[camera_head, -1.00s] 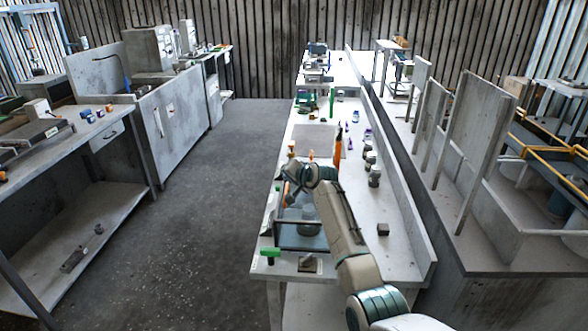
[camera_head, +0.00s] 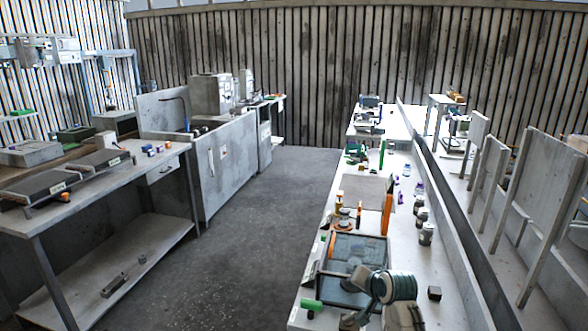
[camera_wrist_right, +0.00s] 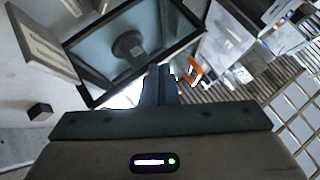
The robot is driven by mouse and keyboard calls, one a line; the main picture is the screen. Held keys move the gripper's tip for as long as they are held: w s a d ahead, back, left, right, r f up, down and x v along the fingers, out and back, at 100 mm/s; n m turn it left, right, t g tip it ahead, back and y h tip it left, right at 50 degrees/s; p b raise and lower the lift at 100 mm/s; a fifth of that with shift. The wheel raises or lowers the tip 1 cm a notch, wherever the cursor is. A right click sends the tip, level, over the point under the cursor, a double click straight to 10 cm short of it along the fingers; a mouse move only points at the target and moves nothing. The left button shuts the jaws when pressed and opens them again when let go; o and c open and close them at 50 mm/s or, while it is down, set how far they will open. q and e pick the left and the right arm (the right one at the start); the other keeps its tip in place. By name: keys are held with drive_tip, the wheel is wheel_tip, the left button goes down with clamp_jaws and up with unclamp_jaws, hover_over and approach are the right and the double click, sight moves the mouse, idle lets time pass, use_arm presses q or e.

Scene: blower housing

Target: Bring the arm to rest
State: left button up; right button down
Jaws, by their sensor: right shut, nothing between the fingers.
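My right arm comes in at the bottom right of the head view, its wrist (camera_head: 385,287) low over the front end of the right-hand bench (camera_head: 412,250). In the right wrist view my right gripper (camera_wrist_right: 160,72) is shut, its fingers together with nothing between them. Beyond the fingers is a dark-framed box (camera_wrist_right: 90,83) with a round grey part (camera_wrist_right: 128,45) in it. The same box stands on the bench in the head view, partly hidden by my arm. My left gripper is not in view.
A grey panel (camera_head: 368,191), an orange upright piece (camera_head: 386,215), several dark jars and a green-handled item (camera_head: 311,305) are on the bench. A low wall runs along its right side. Another bench (camera_head: 150,171) stands left across a clear floor (camera_head: 240,240).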

drive_tip(key=s+d+f+n+g+h, duration=0.1)
drive_tip(key=s+d+f, duration=0.1)
drive_tip(key=s+f, duration=0.35)
drive_tip(key=s+d+f+n+g, duration=0.1)
drive_tip(key=s+d+f, duration=0.15)
drive_tip(key=s, duration=0.65)
drive_tip(key=s+d+f+n+g+h, duration=0.1)
drive_tip(key=s+d+n+g, duration=0.1)
drive_tip(key=s, duration=1.4)
drive_tip(key=s+d+f+n+g+h, duration=0.2)
drive_tip(key=s, duration=1.4)
wheel_tip(320, 180, down, 32)
drive_tip(key=d+g, duration=0.1)
drive_tip(key=d, duration=0.2)
drive_tip(key=s+f+g+b, duration=0.1)
drive_tip(key=s+f, duration=1.7)
drive_tip(key=shift+s+d+f, duration=0.3)
drive_tip(key=shift+f, duration=0.05)
